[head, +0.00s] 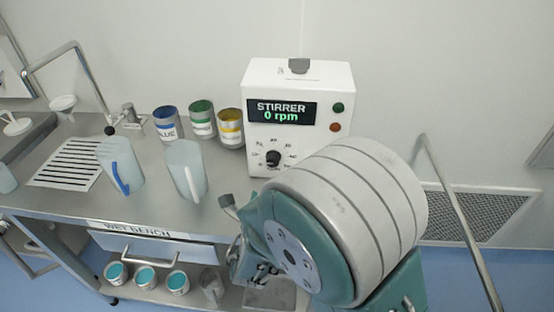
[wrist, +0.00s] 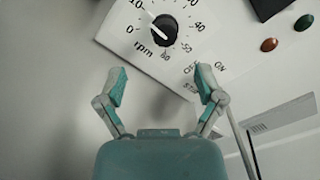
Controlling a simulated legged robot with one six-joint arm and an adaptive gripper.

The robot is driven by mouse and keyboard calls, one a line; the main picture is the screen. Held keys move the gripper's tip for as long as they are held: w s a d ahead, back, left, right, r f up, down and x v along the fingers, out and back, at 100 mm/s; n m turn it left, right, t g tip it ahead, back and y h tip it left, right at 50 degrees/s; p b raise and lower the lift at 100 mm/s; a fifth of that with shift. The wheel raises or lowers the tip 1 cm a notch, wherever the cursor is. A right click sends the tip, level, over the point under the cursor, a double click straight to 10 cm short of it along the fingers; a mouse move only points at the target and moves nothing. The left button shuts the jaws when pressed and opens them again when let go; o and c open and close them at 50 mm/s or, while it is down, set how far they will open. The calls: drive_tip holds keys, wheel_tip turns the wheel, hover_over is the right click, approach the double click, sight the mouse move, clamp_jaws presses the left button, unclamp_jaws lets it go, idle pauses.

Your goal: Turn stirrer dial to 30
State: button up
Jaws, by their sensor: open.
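The stirrer (head: 298,95) is a white box at the back of the bench. Its display (head: 281,112) reads 0 rpm. Its black dial (head: 273,157) sits low on the front panel with numbers around it. In the head view my gripper (head: 237,225) is partly hidden by my arm.
Green and red buttons (head: 336,116) are on the panel's right side. Blue, green and yellow cans (head: 201,120) stand left of the stirrer. Two pitchers (head: 184,170) stand on the steel bench (head: 232,200). A tap (head: 85,80) and drain grid (head: 75,162) are at left.

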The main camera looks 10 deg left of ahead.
sight(272, 162)
drive_tip(key=w, duration=0.6)
drive_tip(key=w+d, duration=0.1)
drive_tip(key=w, duration=0.1)
drive_tip(key=shift+w+d+r, duration=0.1)
drive_tip(key=shift+w, duration=0.55)
drive_tip(key=shift+w+a, duration=0.2)
drive_tip(key=shift+a, duration=0.5)
drive_tip(key=shift+d, duration=0.25)
drive_tip(key=c, duration=1.1)
drive_tip(key=shift+d, duration=0.1)
drive_tip(key=shift+c, duration=0.2)
